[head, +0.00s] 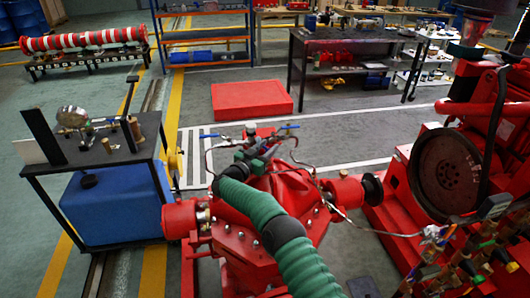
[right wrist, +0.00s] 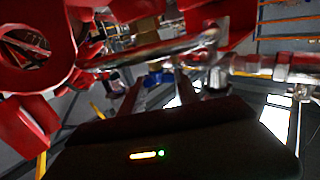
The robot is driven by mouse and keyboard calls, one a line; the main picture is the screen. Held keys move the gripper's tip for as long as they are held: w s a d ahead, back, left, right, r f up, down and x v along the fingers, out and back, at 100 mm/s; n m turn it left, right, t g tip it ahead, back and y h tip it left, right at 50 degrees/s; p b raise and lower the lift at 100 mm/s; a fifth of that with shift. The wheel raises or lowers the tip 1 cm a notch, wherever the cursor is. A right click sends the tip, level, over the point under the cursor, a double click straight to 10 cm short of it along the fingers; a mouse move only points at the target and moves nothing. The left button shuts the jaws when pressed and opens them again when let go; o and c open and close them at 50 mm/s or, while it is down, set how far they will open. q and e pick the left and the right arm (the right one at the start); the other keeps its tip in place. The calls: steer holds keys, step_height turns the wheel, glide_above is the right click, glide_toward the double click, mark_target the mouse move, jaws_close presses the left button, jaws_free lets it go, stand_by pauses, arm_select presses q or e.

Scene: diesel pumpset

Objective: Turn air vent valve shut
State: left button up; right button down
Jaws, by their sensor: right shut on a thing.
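The red pump casing (head: 285,185) stands in the middle of the head view, with thin pipes and small valve fittings on top. Small blue levers show there, one at the left (head: 209,136) and one at the right (head: 288,127). My right gripper (head: 266,147) is among these fittings, at the end of my green-sleeved arm, and is shut on the air vent valve. In the right wrist view, the fingers of my right gripper (right wrist: 157,85) stand a little apart with a small blue part (right wrist: 154,78) between them. The exact contact is blurred and partly hidden. My left gripper is not in view.
A black table (head: 100,150) with gauges stands at left above a blue tank (head: 115,205). A red engine with a dark flywheel (head: 447,172) stands at right. Metal pipes (right wrist: 270,68) run close to the gripper. A red block (head: 252,100) lies on the floor behind.

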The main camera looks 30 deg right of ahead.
stand_by(0.3)
steer(key=c, duration=0.9)
jaws_free()
steer(key=p+v, duration=0.1)
steer(key=v, duration=1.6)
steer(key=shift+d+r, duration=0.1)
